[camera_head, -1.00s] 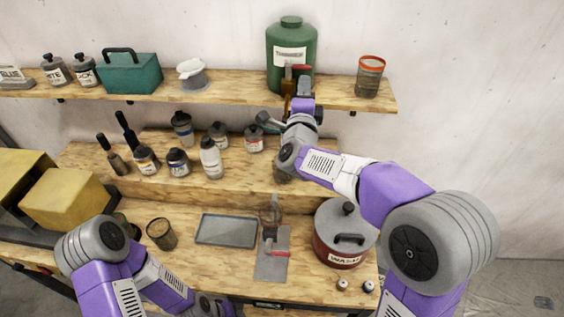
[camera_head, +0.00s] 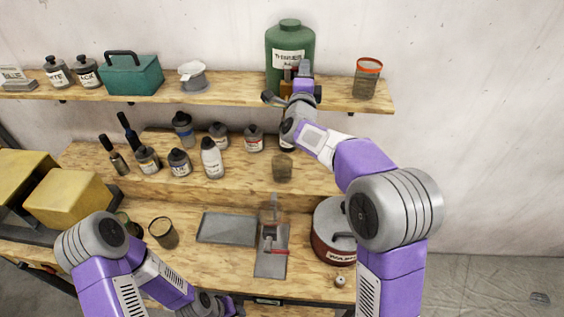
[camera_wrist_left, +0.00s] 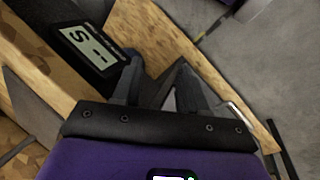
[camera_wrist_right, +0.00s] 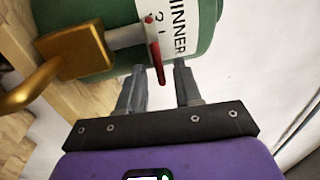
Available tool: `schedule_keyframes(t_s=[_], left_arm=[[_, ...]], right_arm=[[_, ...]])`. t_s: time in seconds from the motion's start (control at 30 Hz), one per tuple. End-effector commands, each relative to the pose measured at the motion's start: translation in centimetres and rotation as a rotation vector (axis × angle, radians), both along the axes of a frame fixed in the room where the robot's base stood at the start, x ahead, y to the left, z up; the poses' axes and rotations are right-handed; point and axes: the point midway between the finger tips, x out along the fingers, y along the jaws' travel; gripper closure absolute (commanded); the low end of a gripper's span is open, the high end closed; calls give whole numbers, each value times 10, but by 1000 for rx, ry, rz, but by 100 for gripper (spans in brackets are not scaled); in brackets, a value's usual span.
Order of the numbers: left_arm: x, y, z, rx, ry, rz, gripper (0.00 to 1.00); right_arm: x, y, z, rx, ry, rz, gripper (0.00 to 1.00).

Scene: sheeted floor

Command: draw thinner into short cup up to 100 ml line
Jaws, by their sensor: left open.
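The green thinner jug (camera_head: 290,45) stands on the upper shelf, its label partly covered. In the right wrist view its brass tap (camera_wrist_right: 75,55) has a red lever (camera_wrist_right: 155,45) reaching across the jug's front. My left gripper (camera_wrist_left: 158,65) is open and empty near the bench's front edge.
An orange-rimmed cup (camera_head: 367,80) stands right of the jug. Several bottles (camera_head: 212,158) line the middle step. A display (camera_wrist_left: 88,48) shows near the left gripper.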

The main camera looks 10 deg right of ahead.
Motion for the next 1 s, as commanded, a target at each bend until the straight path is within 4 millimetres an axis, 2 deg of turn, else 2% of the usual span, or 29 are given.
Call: schedule_keyframes(t_s=[0.03,0.23,0.57,1.0], left_arm=[[0,0,0,0,0,0,57],[0,0,0,0,0,0,57],[0,0,0,0,0,0,57],[0,0,-13,0,0,0,57]], right_arm=[[0,0,0,0,0,0,71],[0,0,0,0,0,0,100],[0,0,0,0,-1,0,100],[1,-2,-1,2,-2,33,100]])
